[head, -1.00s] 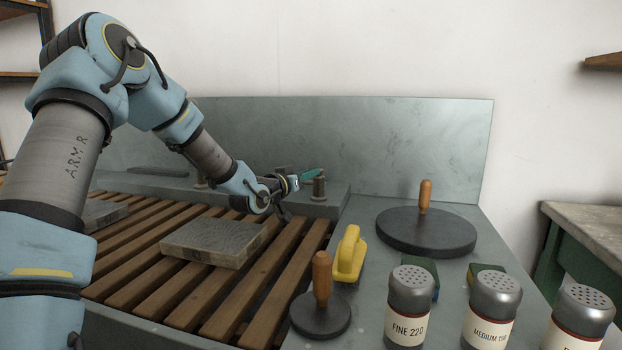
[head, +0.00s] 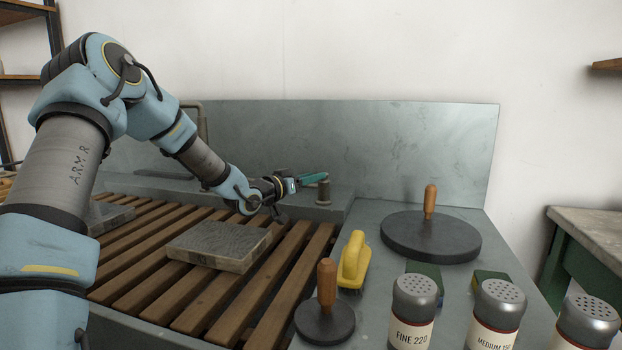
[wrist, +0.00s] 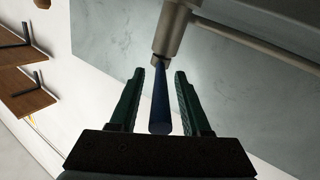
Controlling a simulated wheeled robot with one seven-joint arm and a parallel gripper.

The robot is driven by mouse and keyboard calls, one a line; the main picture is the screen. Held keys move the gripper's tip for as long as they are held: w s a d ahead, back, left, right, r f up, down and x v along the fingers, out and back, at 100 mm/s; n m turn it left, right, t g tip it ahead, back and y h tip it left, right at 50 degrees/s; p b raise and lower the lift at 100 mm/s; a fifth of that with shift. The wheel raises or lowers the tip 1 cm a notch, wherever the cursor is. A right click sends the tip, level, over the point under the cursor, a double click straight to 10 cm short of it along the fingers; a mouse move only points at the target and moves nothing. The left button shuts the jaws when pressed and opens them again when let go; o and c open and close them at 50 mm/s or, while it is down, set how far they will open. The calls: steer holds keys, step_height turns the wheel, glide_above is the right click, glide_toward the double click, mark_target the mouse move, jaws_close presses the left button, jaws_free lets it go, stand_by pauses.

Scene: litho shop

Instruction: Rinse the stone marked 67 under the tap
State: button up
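A grey stone slab (head: 222,246) lies flat on the wooden slats in the head view. A mark on its front edge is too small to read. A second slab (head: 112,217) lies farther left, partly hidden by my arm. My gripper (head: 322,178) is at the back of the sink beside a short metal post (head: 323,192). In the wrist view my gripper (wrist: 160,76) has its green fingers apart, on either side of a blue bar (wrist: 160,105) coming from a metal fitting (wrist: 170,32). Gaps show on both sides. A bent pipe (head: 204,118) stands behind my arm.
Right of the slats, the grey counter holds a yellow brush (head: 354,262), a small wooden-handled disc (head: 325,321), a large handled disc (head: 430,238) and several shakers (head: 412,312). A grey backsplash (head: 400,150) stands close behind my gripper. Slats around the slab are clear.

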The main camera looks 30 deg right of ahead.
steer(key=shift+a, duration=0.1)
steer(key=b+v, duration=0.1)
steer(key=v, duration=0.9)
steer(key=shift+s+a, duration=0.15)
steer(key=shift+a, duration=0.15)
stand_by(1.0)
